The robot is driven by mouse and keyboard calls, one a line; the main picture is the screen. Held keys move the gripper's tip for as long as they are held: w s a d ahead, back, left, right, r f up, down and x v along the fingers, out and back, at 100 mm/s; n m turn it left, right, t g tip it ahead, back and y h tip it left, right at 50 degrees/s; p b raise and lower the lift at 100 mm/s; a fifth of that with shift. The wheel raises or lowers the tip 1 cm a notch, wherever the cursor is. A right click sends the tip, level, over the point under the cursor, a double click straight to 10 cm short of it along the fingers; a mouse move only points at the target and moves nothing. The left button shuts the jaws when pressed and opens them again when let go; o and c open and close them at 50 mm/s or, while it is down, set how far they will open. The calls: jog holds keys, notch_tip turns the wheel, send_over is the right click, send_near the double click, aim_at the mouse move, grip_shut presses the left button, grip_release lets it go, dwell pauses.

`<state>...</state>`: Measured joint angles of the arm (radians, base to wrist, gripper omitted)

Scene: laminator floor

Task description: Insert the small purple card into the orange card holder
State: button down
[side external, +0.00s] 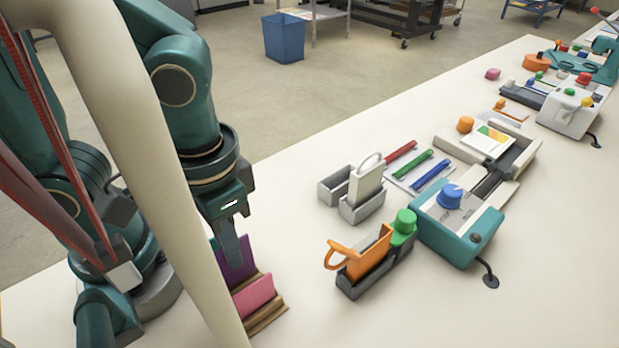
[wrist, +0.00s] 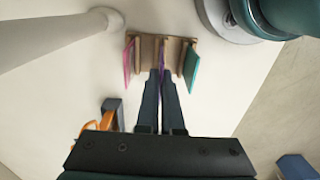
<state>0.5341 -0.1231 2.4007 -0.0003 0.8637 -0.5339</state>
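The small purple card (side external: 236,262) stands upright in a wooden rack (side external: 268,318), between a pink card (side external: 254,296) and a teal card (wrist: 193,65). My gripper (wrist: 160,73) points down over the rack, with its fingers on either side of the purple card, which shows as a thin purple strip between them in the wrist view (wrist: 161,57). The fingers are close together; I cannot tell whether they touch the card. The orange card holder (side external: 371,256) has a curved handle and sits in a dark grey tray (side external: 350,288), right of the rack in the side view.
A green knob (side external: 404,222) stands beside the orange holder. A grey holder with a white handled piece (side external: 366,184) is behind it. A teal laminator (side external: 456,228) is to the right. A pale post (side external: 140,150) crosses the side view. Clear table lies between rack and orange holder.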

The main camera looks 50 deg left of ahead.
notch_tip(320, 180, up, 6)
jog(key=shift+f, duration=0.1)
jog(key=shift+r, duration=0.7)
jog(key=w+d+r, duration=0.5)
jog(key=w+r, duration=0.1)
jog(key=w, duration=0.2)
jog(key=w+d+f, duration=0.2)
jog(key=w+d, duration=0.2)
jog(key=w, duration=0.3)
jog(key=shift+d+f, duration=0.25)
jog(key=shift+f, duration=0.1)
jog(key=shift+f, duration=0.25)
